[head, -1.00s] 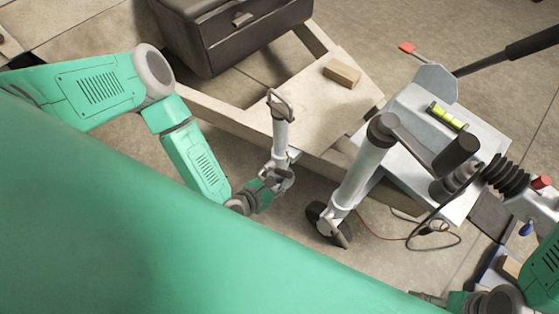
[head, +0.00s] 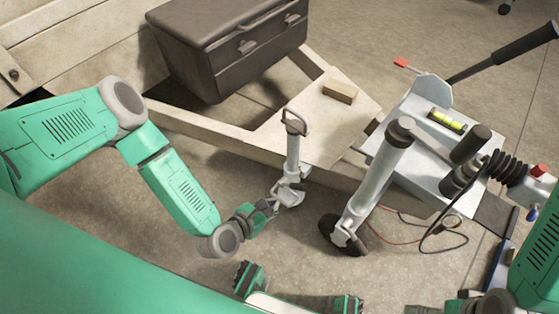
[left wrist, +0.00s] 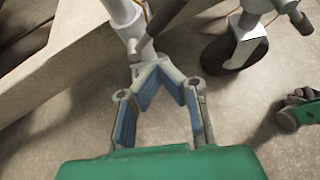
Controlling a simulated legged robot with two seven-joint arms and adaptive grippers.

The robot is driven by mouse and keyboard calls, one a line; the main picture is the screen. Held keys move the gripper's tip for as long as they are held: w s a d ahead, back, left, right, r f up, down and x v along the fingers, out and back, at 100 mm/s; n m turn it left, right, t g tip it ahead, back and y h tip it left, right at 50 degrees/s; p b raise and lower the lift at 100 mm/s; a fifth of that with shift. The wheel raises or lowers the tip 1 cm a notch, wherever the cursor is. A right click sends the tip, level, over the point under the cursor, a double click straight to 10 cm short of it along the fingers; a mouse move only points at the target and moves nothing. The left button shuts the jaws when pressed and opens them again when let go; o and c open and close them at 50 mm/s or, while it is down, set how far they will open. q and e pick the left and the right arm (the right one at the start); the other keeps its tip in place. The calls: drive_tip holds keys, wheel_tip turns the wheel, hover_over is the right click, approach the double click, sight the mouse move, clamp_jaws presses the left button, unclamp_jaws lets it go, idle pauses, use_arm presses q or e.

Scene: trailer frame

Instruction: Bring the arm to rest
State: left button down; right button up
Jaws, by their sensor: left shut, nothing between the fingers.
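My left gripper (head: 268,207) is shut and empty, at the end of my green left arm, low beside a grey post with a loop handle (head: 293,150). In the left wrist view its blue-padded fingers (left wrist: 165,75) meet in a peak just in front of the post's lower end (left wrist: 125,20). I cannot tell whether they touch it. My right arm comes in at the lower right of the head view; its gripper is mostly cut off at the bottom edge, so its jaws cannot be read.
The pale trailer frame (head: 205,130) carries a dark toolbox (head: 225,50) and a wooden block (head: 340,91). A jockey wheel (head: 345,238) stands right of the post. Beyond it are a metal plate with a spirit level (head: 446,120) and a cable. Bare floor (head: 420,50) lies behind.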

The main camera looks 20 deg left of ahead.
use_arm(q)
drive_tip(key=s+r+m+g+p, duration=0.65)
drive_tip(key=s+r+m, duration=0.4)
drive_tip(key=m, duration=0.75)
drive_tip(key=s+a+r+m+g+y+p, duration=0.2)
drive_tip(key=s+a+r+m, duration=0.1)
drive_tip(key=a+r+m, duration=0.2)
drive_tip(key=s+a+r+m+g+y+p, duration=0.1)
drive_tip(key=s+a+r+m+y+p, duration=0.1)
drive_tip(key=a+r+m, duration=0.3)
drive_tip(key=shift+s+a+m+g, duration=0.35)
drive_tip(key=shift+s+a+m, duration=0.15)
drive_tip(key=shift+a+m, duration=1.6)
use_arm(e)
wheel_tip(320, 180, up, 11)
drive_tip(key=shift+a, duration=0.45)
